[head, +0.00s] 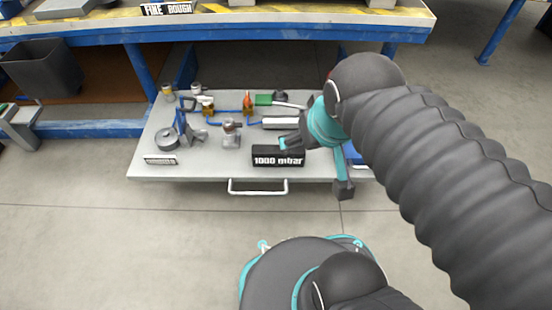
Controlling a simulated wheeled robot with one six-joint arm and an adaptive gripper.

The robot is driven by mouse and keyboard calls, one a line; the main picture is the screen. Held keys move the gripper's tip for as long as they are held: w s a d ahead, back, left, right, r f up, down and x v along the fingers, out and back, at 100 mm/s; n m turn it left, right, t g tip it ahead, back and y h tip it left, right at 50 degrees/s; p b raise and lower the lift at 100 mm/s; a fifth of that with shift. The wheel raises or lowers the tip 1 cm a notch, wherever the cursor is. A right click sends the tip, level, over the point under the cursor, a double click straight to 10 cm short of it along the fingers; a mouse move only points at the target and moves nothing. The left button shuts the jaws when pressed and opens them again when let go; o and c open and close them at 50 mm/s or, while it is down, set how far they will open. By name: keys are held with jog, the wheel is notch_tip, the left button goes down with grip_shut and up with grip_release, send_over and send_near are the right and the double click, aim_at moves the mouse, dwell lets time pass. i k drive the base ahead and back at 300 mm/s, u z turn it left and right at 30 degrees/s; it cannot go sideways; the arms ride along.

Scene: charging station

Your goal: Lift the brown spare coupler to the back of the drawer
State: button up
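The open drawer (205,170) is a light grey tray of small fittings below the blue bench. A small tan-brown fitting with a pale top (207,104) stands in its back left half and looks like the brown spare coupler; I cannot be certain at this size. An orange-brown cone-like piece (247,102) stands to its right. My gripper (284,142) reaches in from the right, low over the front middle of the drawer, just behind the black "1000 mbar" block (278,158). It is right of and in front of the brown pieces. Its finger gap is too small to read.
A metal fitting (231,134) stands left of the black block. A grey round part (168,141) and a blue upright part (181,124) are on the left. A green-ended part (263,99) lies at the back. The bench edge (230,20) overhangs the drawer's rear. The handle (257,192) projects forward.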

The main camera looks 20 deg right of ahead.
aim_at(229, 125)
jog(key=z, duration=0.05)
jog(key=k, duration=0.5)
jog(key=u, duration=0.9)
jog(key=i, duration=0.75)
jog(key=z, duration=0.75)
